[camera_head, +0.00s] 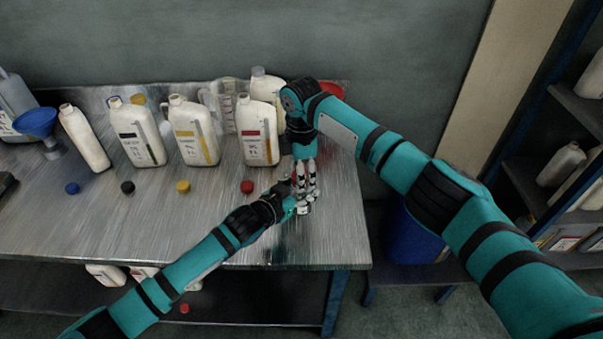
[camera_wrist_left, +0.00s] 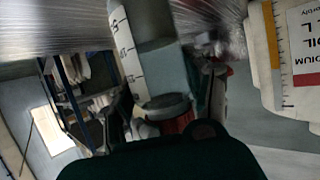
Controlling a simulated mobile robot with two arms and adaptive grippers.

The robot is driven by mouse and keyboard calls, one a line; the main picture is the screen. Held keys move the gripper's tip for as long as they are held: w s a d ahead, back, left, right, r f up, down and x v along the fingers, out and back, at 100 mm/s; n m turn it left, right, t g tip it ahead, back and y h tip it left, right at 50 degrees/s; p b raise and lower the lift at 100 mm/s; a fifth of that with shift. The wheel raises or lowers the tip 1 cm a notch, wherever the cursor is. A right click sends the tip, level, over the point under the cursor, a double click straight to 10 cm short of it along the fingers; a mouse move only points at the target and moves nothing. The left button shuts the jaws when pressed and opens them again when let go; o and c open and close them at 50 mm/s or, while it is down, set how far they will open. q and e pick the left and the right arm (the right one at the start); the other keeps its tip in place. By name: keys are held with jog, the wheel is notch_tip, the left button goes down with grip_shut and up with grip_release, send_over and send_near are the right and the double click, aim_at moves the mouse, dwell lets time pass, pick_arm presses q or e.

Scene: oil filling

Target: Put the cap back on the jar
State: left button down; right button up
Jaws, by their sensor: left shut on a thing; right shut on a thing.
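In the head view a small pale jar (camera_head: 304,209) sits between my two grippers over the table's front right, mostly hidden by the fingers. The left wrist view shows it close up as a grey cylinder with a white graduated strip (camera_wrist_left: 128,50). A dark grey round cap (camera_wrist_left: 168,106) shows at its end; whether it is seated cannot be told. My left gripper (camera_head: 297,203) reaches in from the left and is shut on the jar. My right gripper (camera_head: 307,192) points down from above and is shut, apparently on the cap; its fingertips overlap the jar.
White canisters with black (camera_head: 138,132), yellow (camera_head: 193,130) and red (camera_head: 258,132) labels stand behind. Loose blue (camera_head: 72,188), black (camera_head: 127,187), yellow (camera_head: 183,187) and red (camera_head: 247,187) caps lie before them. A blue funnel (camera_head: 36,122) stands left. The front left tabletop is clear.

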jog(key=m, duration=0.5)
jog(key=shift+s+f+m, duration=0.1)
jog(key=shift+m, duration=0.2)
jog(key=m, duration=0.4)
jog(key=o, duration=1.3)
jog(key=shift+r, duration=2.35)
